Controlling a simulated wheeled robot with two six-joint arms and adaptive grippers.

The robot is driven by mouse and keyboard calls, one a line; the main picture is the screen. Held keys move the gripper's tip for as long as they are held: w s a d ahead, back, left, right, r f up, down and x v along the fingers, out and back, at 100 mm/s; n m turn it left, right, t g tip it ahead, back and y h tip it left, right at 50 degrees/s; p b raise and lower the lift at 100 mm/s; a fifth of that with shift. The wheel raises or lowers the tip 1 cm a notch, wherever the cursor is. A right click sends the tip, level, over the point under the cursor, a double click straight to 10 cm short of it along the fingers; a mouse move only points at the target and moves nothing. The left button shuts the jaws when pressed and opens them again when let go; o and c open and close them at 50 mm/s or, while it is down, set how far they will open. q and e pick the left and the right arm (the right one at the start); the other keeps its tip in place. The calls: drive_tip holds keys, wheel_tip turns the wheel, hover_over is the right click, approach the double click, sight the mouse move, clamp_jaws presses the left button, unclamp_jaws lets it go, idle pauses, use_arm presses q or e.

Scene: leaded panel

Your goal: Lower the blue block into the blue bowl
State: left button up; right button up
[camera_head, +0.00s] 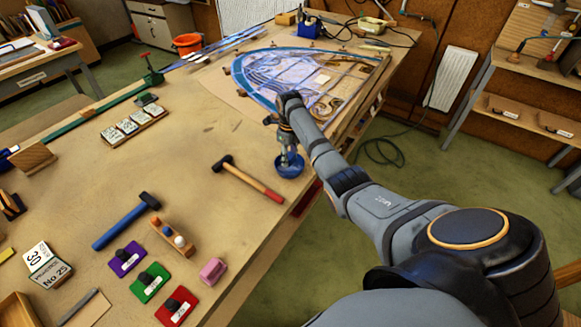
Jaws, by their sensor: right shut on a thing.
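The blue bowl (291,172) sits on the workbench near its right edge. My right gripper (286,155) points down directly over the bowl and is shut on the blue block (285,160). The block is small here and mostly hidden by the fingers and wrist; it shows at the level of the bowl's opening. I cannot tell whether it touches the bowl. My left gripper is not in view.
A hammer with a red-tipped handle (250,182) lies just left of the bowl. A blue-handled hammer (126,221), purple, green and red mats, and a pink block (213,271) lie nearer. The leaded panel (300,78) lies behind. Bare bench (190,150) lies to the left.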

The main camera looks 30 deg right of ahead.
drive_tip(key=shift+f+b, duration=0.7)
drive_tip(key=shift+f, duration=0.95)
idle(0.5)
drive_tip(key=o, duration=1)
drive_tip(key=shift+r, duration=0.15)
wheel_tip(320, 180, up, 12)
drive_tip(key=shift+f, duration=0.15)
